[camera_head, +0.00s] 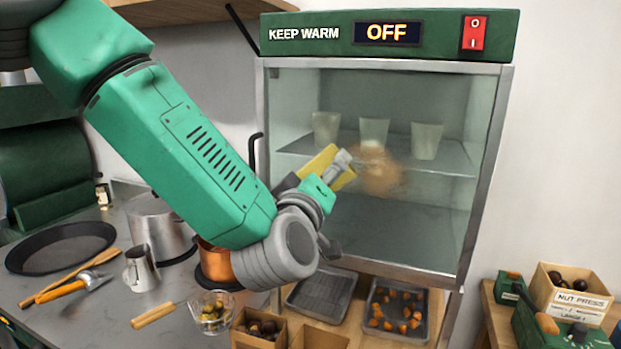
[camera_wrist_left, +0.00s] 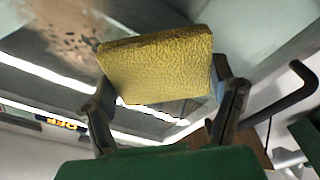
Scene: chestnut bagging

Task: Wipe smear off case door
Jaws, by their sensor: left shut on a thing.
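The warming case has a glass door (camera_head: 350,235) in a metal frame, and the door looks closed. A brownish smear (camera_head: 378,172) is on the glass right of my left gripper; it also shows in the left wrist view (camera_wrist_left: 68,42) at upper left. My left gripper (camera_head: 332,172) is shut on a yellow sponge (camera_head: 318,161), which fills the space between the fingers in the left wrist view (camera_wrist_left: 155,65). The sponge is close to the glass beside the smear; I cannot tell whether it touches. My right gripper is not in view.
The case's lit sign (camera_head: 387,33) reads OFF. Cups (camera_head: 425,141) stand on the shelf behind the glass. Below are trays, one with chestnuts (camera_head: 397,308). A pot (camera_head: 158,226), a metal jug (camera_head: 140,268) and a glass bowl (camera_head: 212,312) stand on the left counter. A nut box (camera_head: 572,293) stands at right.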

